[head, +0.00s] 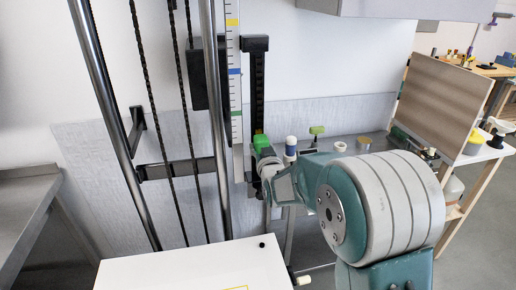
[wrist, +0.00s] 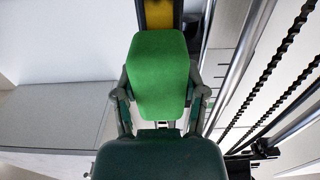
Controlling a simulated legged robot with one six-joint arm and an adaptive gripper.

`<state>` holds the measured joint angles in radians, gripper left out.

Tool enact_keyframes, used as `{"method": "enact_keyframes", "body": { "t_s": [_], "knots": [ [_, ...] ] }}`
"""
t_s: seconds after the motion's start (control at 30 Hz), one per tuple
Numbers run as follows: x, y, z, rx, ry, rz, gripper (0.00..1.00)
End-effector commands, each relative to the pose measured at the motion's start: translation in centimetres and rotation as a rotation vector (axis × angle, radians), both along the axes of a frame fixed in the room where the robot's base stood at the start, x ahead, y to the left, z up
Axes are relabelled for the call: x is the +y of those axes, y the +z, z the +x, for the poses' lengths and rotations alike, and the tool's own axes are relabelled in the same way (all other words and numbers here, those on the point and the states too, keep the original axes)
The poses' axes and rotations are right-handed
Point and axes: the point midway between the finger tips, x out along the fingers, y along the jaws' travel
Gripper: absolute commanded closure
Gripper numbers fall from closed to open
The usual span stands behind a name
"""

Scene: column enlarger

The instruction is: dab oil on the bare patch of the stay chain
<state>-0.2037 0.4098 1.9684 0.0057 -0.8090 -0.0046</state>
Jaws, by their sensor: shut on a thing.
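My gripper (head: 264,157) is shut on a green block (head: 261,143), beside the columns. In the wrist view, the green block (wrist: 160,75) sits between the two fingers, its far end against a dark upright with a yellow strip (wrist: 159,14); I cannot tell whether they touch. Dark chains (head: 148,95) hang between the bright metal columns at the left. They also show in the wrist view (wrist: 273,65), right of the gripper and apart from the block. I cannot tell which is the stay chain, and no bare patch can be made out.
A scale strip (head: 233,85) and a black slotted upright (head: 257,85) stand close to the gripper. A white box top (head: 190,268) is in front. A grey bench (head: 345,148) behind carries a white-capped bottle (head: 291,147) and small items. A brown board (head: 440,100) stands at right.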

Motion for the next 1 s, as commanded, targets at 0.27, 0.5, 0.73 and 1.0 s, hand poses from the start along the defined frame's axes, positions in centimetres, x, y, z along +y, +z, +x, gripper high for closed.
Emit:
{"method": "enact_keyframes", "body": {
  "t_s": [0.27, 0.5, 0.73, 1.0],
  "knots": [
    [0.1, 0.0, 0.1, 0.0, 0.0, 0.0, 1.0],
    [0.1, 0.0, 0.2, 0.0, 0.0, 0.0, 1.0],
    [-0.4, -1.2, 0.2, 0.001, -0.001, 0.0, 1.0],
    [-0.4, -1.3, 0.2, 0.0, 0.0, 0.0, 1.0]
  ]
}}
